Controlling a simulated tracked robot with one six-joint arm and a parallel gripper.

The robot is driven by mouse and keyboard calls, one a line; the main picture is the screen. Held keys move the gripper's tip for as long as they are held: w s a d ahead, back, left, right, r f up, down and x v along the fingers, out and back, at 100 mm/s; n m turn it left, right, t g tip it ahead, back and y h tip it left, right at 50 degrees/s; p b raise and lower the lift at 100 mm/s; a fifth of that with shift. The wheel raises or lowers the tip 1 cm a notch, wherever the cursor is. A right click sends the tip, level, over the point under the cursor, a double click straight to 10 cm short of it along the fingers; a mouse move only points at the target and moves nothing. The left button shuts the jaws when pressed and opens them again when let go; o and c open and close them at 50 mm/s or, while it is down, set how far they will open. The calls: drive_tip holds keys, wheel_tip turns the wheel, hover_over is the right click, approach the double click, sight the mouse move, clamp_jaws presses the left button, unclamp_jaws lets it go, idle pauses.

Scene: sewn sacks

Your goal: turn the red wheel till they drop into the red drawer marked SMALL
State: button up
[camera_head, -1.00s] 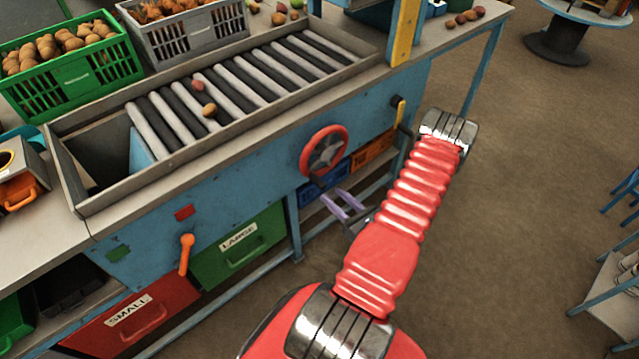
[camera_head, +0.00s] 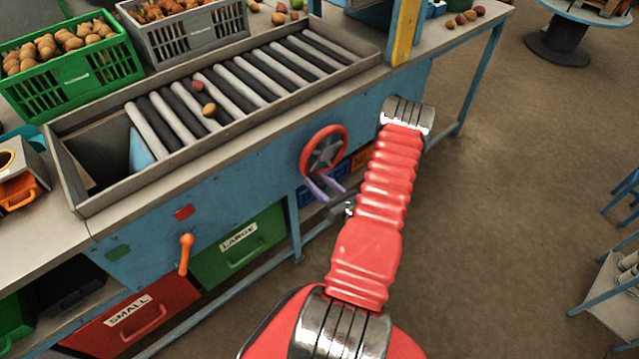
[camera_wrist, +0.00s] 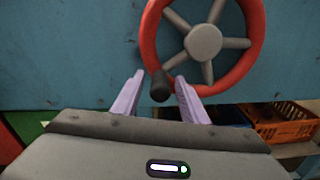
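The red wheel (camera_head: 324,151) is mounted on the blue front panel of the sorting machine; it has a grey hub and spokes. In the wrist view the wheel (camera_wrist: 246,78) fills the upper middle, with a dark handle knob (camera_wrist: 160,86) at its lower left. My gripper (camera_head: 321,188) is open just below the wheel; in the wrist view its two lilac fingers (camera_wrist: 157,88) stand either side of the knob. I cannot tell whether they touch it. Two potatoes (camera_head: 209,110) lie on the rollers. The red drawer marked SMALL (camera_head: 150,318) is at lower left, apparently closed.
A green drawer marked LARGE (camera_head: 240,250) and an orange lever (camera_head: 186,254) are left of the wheel. An orange crate (camera_wrist: 280,122) and a blue crate lie below the wheel. A green crate (camera_head: 75,85) of potatoes stands behind the rollers.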

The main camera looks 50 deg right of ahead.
drive_tip(key=shift+c, duration=0.4)
clamp_jaws()
drive_tip(key=shift+s+d+r, duration=0.1)
idle(0.3)
